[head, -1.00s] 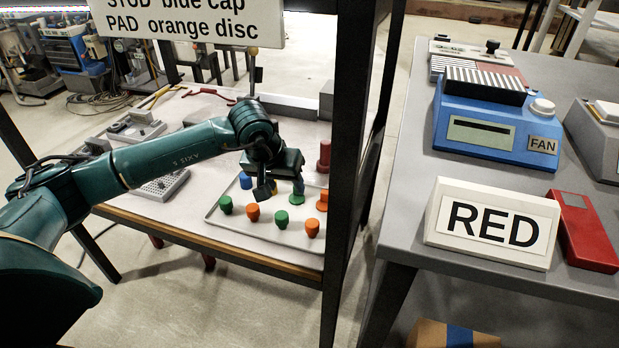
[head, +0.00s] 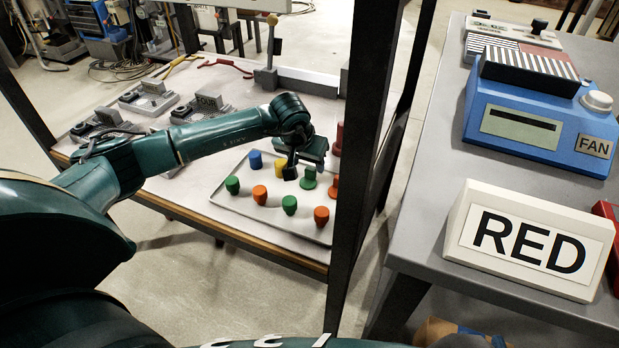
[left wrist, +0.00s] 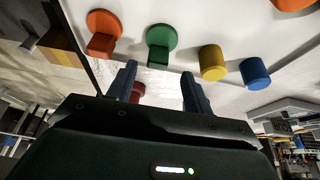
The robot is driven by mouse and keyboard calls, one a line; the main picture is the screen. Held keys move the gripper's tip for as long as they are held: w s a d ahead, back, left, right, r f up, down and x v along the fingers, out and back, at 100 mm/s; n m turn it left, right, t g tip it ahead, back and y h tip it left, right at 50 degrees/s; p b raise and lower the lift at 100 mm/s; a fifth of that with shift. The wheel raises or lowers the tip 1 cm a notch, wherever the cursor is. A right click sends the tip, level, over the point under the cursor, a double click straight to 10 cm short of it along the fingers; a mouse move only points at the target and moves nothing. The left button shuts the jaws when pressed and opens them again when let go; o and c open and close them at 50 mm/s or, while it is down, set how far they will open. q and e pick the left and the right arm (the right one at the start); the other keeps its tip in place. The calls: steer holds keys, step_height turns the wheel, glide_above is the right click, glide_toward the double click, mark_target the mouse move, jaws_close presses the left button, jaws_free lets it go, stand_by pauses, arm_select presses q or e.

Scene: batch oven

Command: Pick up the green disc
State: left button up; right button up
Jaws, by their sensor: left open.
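The green disc (head: 309,181) has a flat round base and a smaller block-like grip. It stands on the pale tray (head: 222,209). My left gripper (head: 299,172) is low over the tray's back part, just behind and beside the green disc. In the left wrist view the green disc (left wrist: 160,45) lies just past the fingertips, roughly centred between the two open fingers (left wrist: 159,68). The fingers look empty; contact with the disc cannot be made out. An orange disc (left wrist: 103,35) stands beside it. My right gripper is not in view.
A yellow cap (head: 281,166) and blue cap (head: 255,159) stand close to the gripper. Several green and orange pieces fill the tray's front. A dark frame post (head: 358,150) rises right of the tray. A grey table with a RED sign (head: 530,243) is at right.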

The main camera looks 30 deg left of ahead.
mark_target(311, 168)
arm_select(q)
steer(key=x, duration=0.4)
steer(key=shift+w+d+f+b, duration=0.15)
steer(key=shift+d+b, duration=0.05)
steer(key=shift+b, duration=0.15)
steer(key=shift+c, duration=0.2)
steer(key=c, duration=1)
